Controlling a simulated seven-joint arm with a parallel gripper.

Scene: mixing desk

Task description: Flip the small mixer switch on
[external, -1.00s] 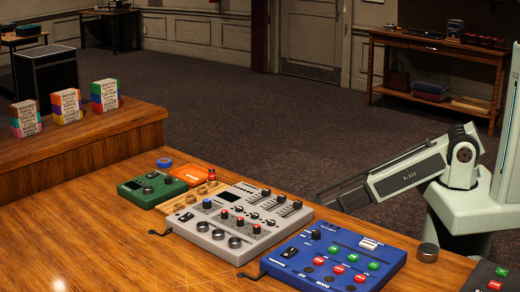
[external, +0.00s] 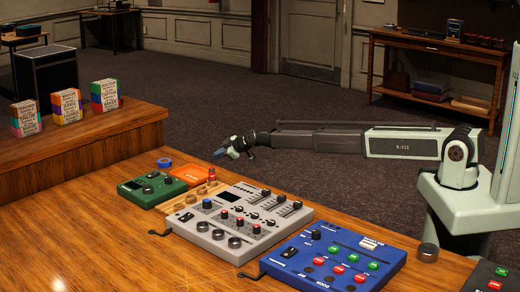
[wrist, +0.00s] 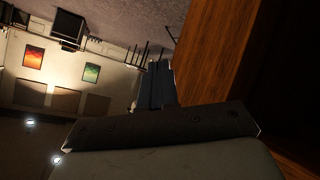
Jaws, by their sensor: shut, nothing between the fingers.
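I cannot tell whether any of the switches is on or off. My gripper (external: 219,153) is shut and empty, raised near the desk's far edge and clear of the mixers. In the wrist view its dark fingers (wrist: 155,85) are together. No mixer shows there.
An orange tray (external: 187,174), a blue tape roll (external: 165,162) and a small red-topped bottle (external: 212,175) lie behind the green and grey mixers. A raised wooden shelf (external: 100,145) with several coloured boxes stands at the left. The front left desk is clear.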

